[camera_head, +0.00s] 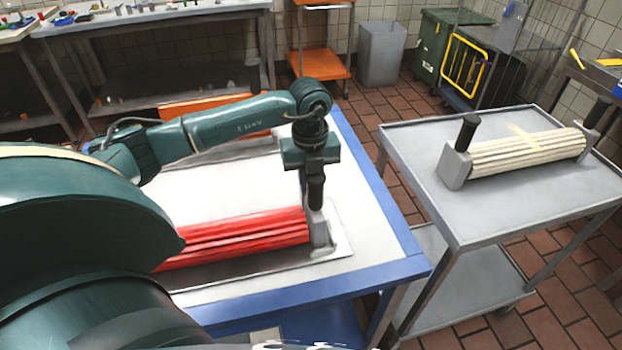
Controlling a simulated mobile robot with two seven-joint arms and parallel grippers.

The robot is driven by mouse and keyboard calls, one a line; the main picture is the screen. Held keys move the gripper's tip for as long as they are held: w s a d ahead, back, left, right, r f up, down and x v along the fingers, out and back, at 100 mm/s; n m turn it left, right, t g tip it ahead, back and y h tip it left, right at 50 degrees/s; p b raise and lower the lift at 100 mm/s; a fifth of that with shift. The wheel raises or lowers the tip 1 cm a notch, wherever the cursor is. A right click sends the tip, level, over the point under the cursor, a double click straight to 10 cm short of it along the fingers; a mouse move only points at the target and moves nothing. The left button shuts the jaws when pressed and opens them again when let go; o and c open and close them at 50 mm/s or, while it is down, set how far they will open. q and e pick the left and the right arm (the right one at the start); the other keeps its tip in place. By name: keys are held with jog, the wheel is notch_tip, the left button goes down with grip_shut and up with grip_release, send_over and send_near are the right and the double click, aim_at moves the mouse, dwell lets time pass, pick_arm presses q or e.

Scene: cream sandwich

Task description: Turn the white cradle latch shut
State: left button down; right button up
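A red ridged roller (235,238) lies on a pale grey plate (335,243) on the blue-edged table. A grey end block (321,230) stands at its right end, with a dark upright handle (316,194) above it. My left gripper (314,168) points down right at the top of this handle. Its fingers are hard to tell from the handle, so I cannot see whether it is open or shut. I cannot make out a separate white latch; the arm hides part of this area. My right gripper is not in view.
A grey cart (515,210) stands to the right, across a narrow gap. It carries a cream ridged roller (525,153) with a pale yellow strip and dark upright handles. The table's white top (215,195) is mostly bare behind the red roller.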

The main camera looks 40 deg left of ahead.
pick_arm(q)
jog(key=c, duration=1.3)
grip_release()
notch_tip(320, 180, up, 13)
jog(key=shift+r+b, duration=0.1)
jog(key=shift+b, duration=0.45)
jog(key=shift+s, duration=0.1)
